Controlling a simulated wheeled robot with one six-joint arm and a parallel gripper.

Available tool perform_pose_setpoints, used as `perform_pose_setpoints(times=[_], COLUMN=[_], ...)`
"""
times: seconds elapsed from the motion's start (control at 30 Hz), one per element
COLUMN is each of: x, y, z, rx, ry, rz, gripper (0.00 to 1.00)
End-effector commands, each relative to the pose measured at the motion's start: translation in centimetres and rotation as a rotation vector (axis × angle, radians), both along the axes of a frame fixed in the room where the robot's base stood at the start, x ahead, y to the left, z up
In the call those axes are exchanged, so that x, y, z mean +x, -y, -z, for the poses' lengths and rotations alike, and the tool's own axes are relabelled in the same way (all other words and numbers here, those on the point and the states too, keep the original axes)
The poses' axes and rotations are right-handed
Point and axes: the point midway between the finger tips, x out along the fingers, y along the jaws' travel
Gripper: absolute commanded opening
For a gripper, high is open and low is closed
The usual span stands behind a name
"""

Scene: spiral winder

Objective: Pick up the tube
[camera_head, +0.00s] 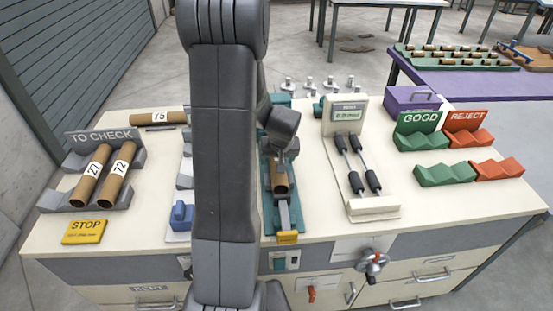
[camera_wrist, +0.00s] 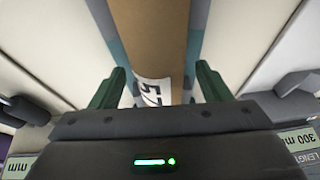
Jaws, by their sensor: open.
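A brown cardboard tube (camera_head: 281,184) lies lengthwise in the green and grey fixture (camera_head: 270,220) in the middle of the bench. My gripper (camera_head: 281,157) is over its far part, and my arm hides some of the bench to the left. In the wrist view the tube (camera_wrist: 152,38) runs up the picture, with a white number label near my gripper (camera_wrist: 160,88). The two green fingers are apart, one on each side of the tube. The tube's far end is hidden in the head view.
The TO CHECK rack (camera_head: 128,192) at left holds tubes 27 (camera_head: 86,187) and 72 (camera_head: 113,185). Tube 75 (camera_head: 150,118) lies behind it. A roller device (camera_head: 345,115) stands right of the fixture, then green GOOD (camera_head: 445,175) and red REJECT (camera_head: 497,170) racks, both empty.

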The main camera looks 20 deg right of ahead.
Motion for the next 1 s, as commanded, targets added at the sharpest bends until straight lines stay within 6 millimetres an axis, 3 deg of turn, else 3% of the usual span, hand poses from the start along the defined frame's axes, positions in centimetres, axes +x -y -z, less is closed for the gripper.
perform_pose_setpoints(times=[0.3,0.6,1.0], x=[0.19,0.19,0.03], y=[0.03,0.04,0.00], z=[0.38,0.35,0.04], rx=[0.000,0.000,-0.002], ry=[0.001,0.001,0.003], rz=[0.000,0.000,0.000], gripper=[0.71,0.18,0.17])
